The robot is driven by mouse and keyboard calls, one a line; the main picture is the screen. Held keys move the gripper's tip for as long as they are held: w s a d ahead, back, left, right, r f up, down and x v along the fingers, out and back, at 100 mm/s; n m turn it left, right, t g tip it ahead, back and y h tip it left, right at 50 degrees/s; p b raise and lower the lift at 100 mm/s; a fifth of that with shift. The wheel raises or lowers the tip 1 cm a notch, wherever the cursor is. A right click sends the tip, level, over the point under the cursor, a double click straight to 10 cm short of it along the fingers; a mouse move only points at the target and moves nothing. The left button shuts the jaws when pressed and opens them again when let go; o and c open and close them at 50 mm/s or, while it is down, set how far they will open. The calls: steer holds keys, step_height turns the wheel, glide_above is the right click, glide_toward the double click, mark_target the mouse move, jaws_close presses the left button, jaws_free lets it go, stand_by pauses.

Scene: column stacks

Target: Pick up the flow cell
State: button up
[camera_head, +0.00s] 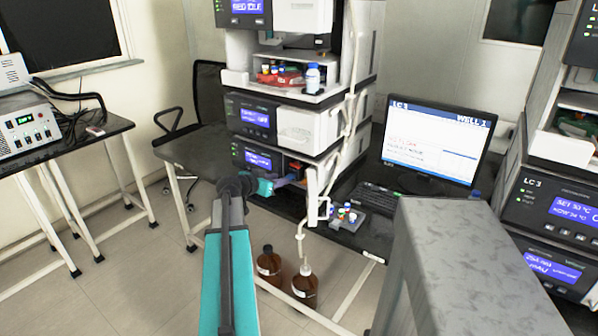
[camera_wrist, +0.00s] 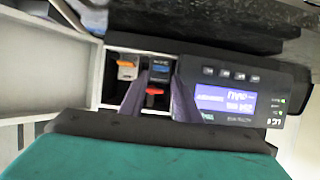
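In the wrist view, an open bay in a stack module holds a dark block with a blue mark (camera_wrist: 160,69) and a grey block with an orange top (camera_wrist: 127,68). A red piece (camera_wrist: 154,91) shows just below the dark block. I cannot tell for certain which of these is the flow cell. My gripper (camera_wrist: 159,80) has its two purple-grey fingers apart, one on each side of the red piece, with their tips near the dark block. Contact is not clear. In the head view my gripper (camera_head: 296,181) reaches into the lowest module's bay, and its fingertips are hard to see.
The module's lit screen panel (camera_wrist: 225,98) is close right of the fingers in the wrist view. Brown bottles (camera_head: 304,286) stand on the floor below. A monitor (camera_head: 432,142) and a small vial rack (camera_head: 345,217) are right of the stack.

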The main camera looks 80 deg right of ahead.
mark_target(289, 177)
steer(key=shift+p+x, duration=0.55)
steer(key=shift+x, duration=1.45)
steer(key=shift+s+d+f, duration=0.15)
steer(key=shift+d+f, duration=0.15)
steer(key=shift+d, duration=0.15)
jaws_close()
steer(key=shift+r, duration=0.25)
steer(key=w+a+b, duration=0.1)
steer(key=w+a, duration=0.3)
steer(key=a, duration=0.4)
steer(key=w+a+b, duration=0.2)
steer(key=w+a, duration=0.2)
steer(key=a, duration=0.4)
steer(key=shift+w, duration=0.2)
steer(key=shift+w+r, duration=0.1)
